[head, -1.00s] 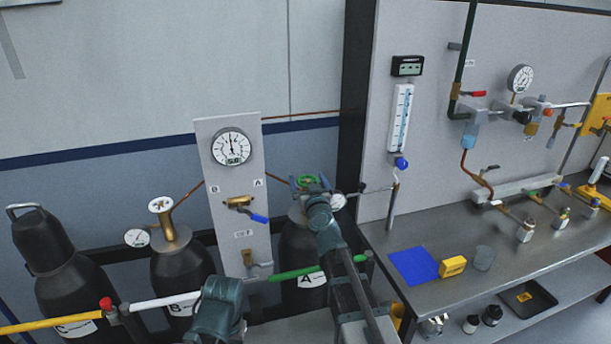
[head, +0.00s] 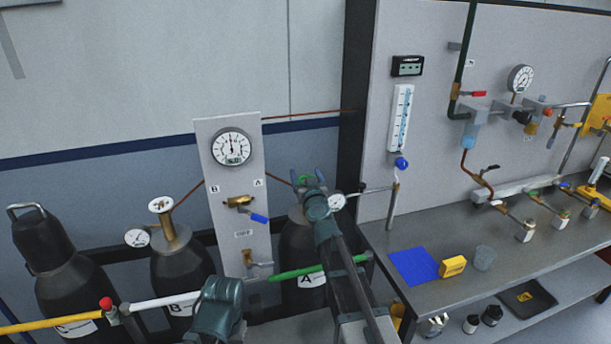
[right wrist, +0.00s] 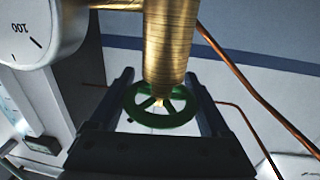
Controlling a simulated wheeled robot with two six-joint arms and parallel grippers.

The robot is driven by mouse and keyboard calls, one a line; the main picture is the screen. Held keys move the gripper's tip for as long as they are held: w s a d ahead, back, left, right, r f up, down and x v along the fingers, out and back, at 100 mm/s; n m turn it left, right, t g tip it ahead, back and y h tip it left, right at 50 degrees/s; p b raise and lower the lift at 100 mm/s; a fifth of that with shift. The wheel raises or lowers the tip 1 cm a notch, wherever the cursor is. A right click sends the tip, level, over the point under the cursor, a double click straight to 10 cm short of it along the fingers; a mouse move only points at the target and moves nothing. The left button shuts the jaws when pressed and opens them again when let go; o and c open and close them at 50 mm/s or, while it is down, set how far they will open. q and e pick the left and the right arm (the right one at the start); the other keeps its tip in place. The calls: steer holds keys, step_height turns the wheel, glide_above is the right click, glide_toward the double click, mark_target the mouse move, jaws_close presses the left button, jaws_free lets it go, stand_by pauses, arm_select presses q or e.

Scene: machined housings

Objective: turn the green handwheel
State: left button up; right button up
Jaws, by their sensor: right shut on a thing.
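The green handwheel (right wrist: 184,112) sits on a brass valve stem (right wrist: 170,45) and lies between the two fingers of my right gripper (right wrist: 162,108) in the right wrist view. In the head view the handwheel (head: 304,180) shows as a small green patch at the top of cylinder A (head: 297,245). My right gripper (head: 308,182) is shut on the handwheel's rim there, and its fingers and arm hide much of the wheel and valve. My left gripper cannot be made out in the head view.
A pressure gauge (head: 337,201) sits close to the right of the handwheel. A panel (head: 222,135) with a dial and blue-handled valve stands to the left. A green rail (head: 297,272) crosses in front of cylinder A. The steel bench (head: 400,290) is to the right.

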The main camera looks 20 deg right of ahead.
steer(key=shift+c, duration=0.8)
steer(key=m+h, duration=0.2)
steer(key=h, duration=0.1)
steer(key=m+g+h, duration=0.1)
steer(key=h, duration=0.1)
steer(key=shift+d, duration=0.3)
steer(key=shift+s+d+m+g+h, duration=0.15)
steer(key=shift+m+g+h, duration=0.15)
steer(key=shift+m+h, duration=0.2)
steer(key=shift+s+d+m+g+h, duration=0.15)
steer(key=shift+m+g+h, duration=0.2)
steer(key=shift+h, duration=0.25)
steer(key=o, duration=1.2)
steer(key=shift+w, duration=0.1)
steer(key=v, duration=1.3)
steer(key=shift+s+a, duration=0.2)
steer(key=shift+s, duration=0.15)
